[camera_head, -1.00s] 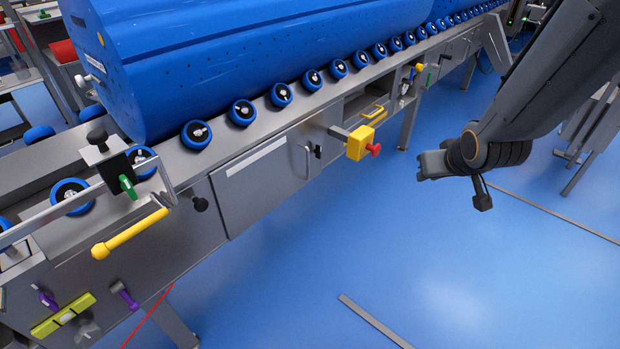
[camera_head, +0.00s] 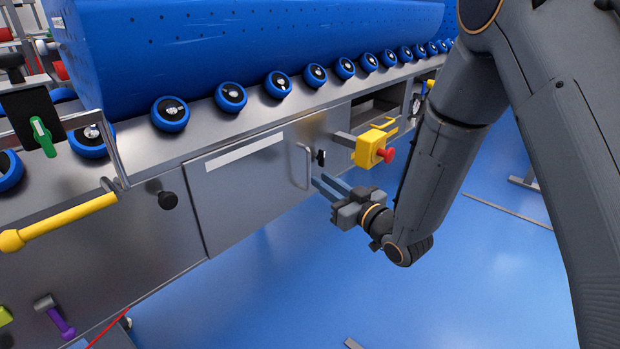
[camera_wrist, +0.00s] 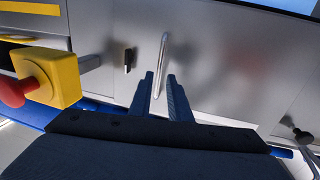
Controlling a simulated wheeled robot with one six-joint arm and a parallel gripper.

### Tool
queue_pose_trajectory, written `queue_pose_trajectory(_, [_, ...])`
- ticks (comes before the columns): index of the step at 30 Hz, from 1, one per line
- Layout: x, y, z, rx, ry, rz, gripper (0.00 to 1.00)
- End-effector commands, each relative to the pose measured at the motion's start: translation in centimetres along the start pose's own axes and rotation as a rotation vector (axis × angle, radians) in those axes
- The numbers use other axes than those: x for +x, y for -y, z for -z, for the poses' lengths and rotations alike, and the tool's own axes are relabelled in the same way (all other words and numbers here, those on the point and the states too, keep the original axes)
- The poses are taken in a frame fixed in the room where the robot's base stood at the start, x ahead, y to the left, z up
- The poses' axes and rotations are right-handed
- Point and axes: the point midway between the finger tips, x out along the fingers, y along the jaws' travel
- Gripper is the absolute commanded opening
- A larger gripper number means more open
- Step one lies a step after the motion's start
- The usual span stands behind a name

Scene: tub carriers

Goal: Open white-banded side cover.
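The side cover (camera_head: 240,190) is a grey metal panel with a white band (camera_head: 244,152) along its top, set in the carrier's side. It looks shut. A thin upright bar handle (camera_head: 299,167) sits near its right edge; the handle also shows in the wrist view (camera_wrist: 161,62). My gripper (camera_head: 330,183) is open and empty, its two fingers pointing at the panel close to the handle. In the wrist view the fingertips (camera_wrist: 160,76) lie on either side of the handle's lower part; whether they reach around it, I cannot tell.
A black latch knob (camera_head: 320,157) is right of the handle. A yellow box with a red button (camera_head: 372,147) juts out just above and right of my gripper. A black knob (camera_head: 167,200) and a yellow bar (camera_head: 65,220) stick out at left.

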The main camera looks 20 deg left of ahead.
Motion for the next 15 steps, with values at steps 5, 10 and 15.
queue_pose_trajectory(5, [2.5, 0.1, 0.0, -0.002, -0.003, 0.003, 0.17])
queue_pose_trajectory(10, [5.1, 0.0, 0.0, -0.001, -0.001, 0.001, 0.17])
queue_pose_trajectory(15, [6.8, 0.0, 0.0, -0.001, -0.001, 0.000, 0.17])
